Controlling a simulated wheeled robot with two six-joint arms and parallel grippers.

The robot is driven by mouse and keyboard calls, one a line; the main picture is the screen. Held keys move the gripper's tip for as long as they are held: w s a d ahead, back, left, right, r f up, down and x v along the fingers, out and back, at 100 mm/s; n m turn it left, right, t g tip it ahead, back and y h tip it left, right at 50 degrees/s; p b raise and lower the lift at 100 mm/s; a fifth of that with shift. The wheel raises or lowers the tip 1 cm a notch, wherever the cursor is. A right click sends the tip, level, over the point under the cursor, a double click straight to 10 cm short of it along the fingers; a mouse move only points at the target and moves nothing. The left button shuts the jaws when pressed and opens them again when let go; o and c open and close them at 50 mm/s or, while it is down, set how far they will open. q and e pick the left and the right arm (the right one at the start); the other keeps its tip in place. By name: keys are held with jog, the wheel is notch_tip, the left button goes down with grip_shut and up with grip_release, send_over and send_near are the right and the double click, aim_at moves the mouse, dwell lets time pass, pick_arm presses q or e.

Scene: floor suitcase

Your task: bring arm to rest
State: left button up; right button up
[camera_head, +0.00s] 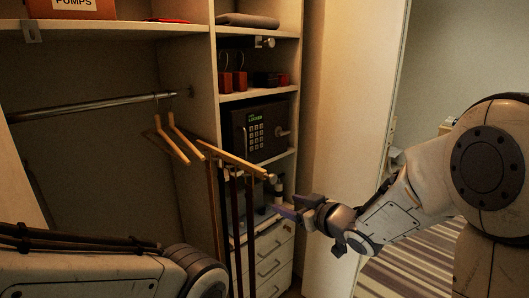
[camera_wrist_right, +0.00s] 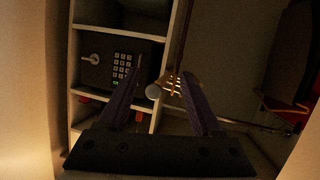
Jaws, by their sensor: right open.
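My right arm comes in from the right in the head view. Its gripper (camera_head: 285,207) is in front of the closet shelves, with its dark fingers pointing left. In the right wrist view the two fingers of the right gripper (camera_wrist_right: 158,77) stand apart with nothing held between them. A pale wooden piece and a grey round knob (camera_wrist_right: 153,91) show beyond the gap. My left arm lies across the lower left of the head view, and its gripper is out of the picture.
A wooden bar (camera_head: 232,160) with dark straps hanging from it is left of the right gripper. Wooden hangers (camera_head: 172,141) hang from a metal rod (camera_head: 90,108). A black safe (camera_head: 262,130) sits on a shelf above drawers (camera_head: 270,268). Striped floor lies at lower right.

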jog(key=s+a+f+g+h, duration=0.1)
jog(key=s+f+g+h, duration=0.1)
jog(key=s, duration=0.9)
jog(key=s+a+f+g+h, duration=0.1)
jog(key=s+f+g+h, duration=0.1)
jog(key=s+g, duration=0.4)
jog(key=s+a+f+g+h, duration=0.1)
jog(key=s+f+g, duration=0.3)
jog(key=s, duration=1.2)
jog(key=shift+s+a+f+h, duration=0.25)
jog(key=shift+a+f+h, duration=0.1)
jog(key=shift+h, duration=0.25)
